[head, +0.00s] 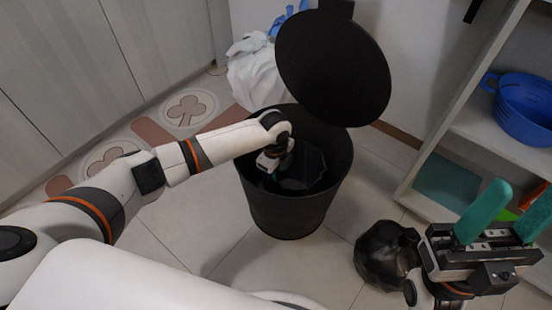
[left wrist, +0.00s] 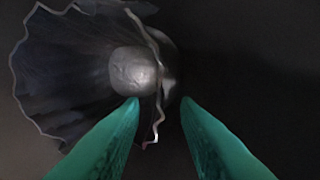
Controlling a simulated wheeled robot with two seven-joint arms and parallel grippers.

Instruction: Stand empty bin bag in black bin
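The black bin (head: 287,215) stands on the floor with its round lid (head: 333,70) raised. A dark, thin bin bag (head: 310,168) is inside the bin; its opening and wavy rim show in the left wrist view (left wrist: 60,75). My left gripper (head: 272,166) reaches down into the bin beside the bag. In the left wrist view its green fingers (left wrist: 161,100) are apart, with the bag's rim showing between and beyond the tips. Its fingertips are hidden in the head view. My right gripper (head: 520,195) is open and empty at the lower right, outside the bin.
A filled black bag (head: 385,255) sits on the floor right of the bin. A white bag (head: 258,75) lies behind the bin. A white shelf (head: 490,140) with a blue basket (head: 525,108) stands at the right. Bare tiles lie in front of the bin.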

